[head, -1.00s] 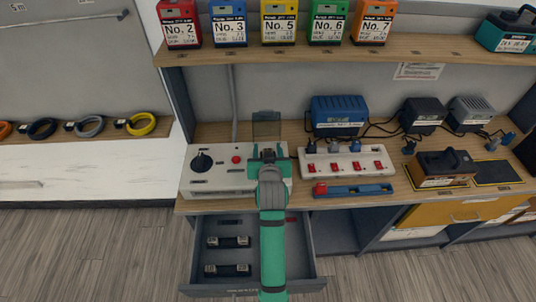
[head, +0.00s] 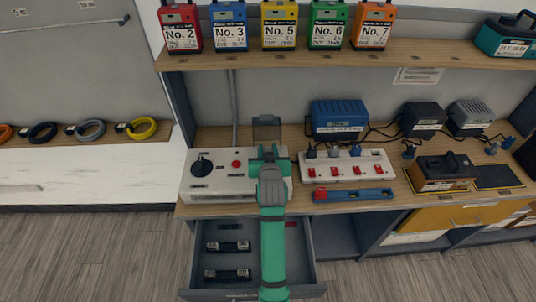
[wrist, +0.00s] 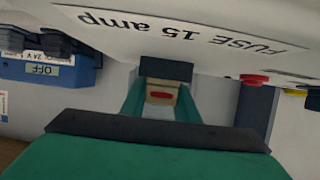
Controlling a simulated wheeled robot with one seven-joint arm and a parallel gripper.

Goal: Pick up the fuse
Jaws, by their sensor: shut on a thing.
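The fuse (wrist: 160,96) shows in the wrist view as a small beige body with a red mark and a dark end. My gripper (wrist: 161,106) is shut on it, with a teal finger on each side. In the head view my gripper (head: 268,154) is at the right part of the white fuse box (head: 212,187), below its raised clear cover (head: 266,128). The fuse is hidden there by my gripper. The label "FUSE 15 amp" (wrist: 190,35) shows upside down in the wrist view. I cannot tell whether the fuse touches its seat.
An open drawer (head: 306,262) below the bench holds two dark labelled cartridges (head: 228,247). A white power strip (head: 345,168) with red switches and a blue-red tool (head: 353,194) lie right of the box. A shelf (head: 400,64) with coloured numbered boxes hangs above.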

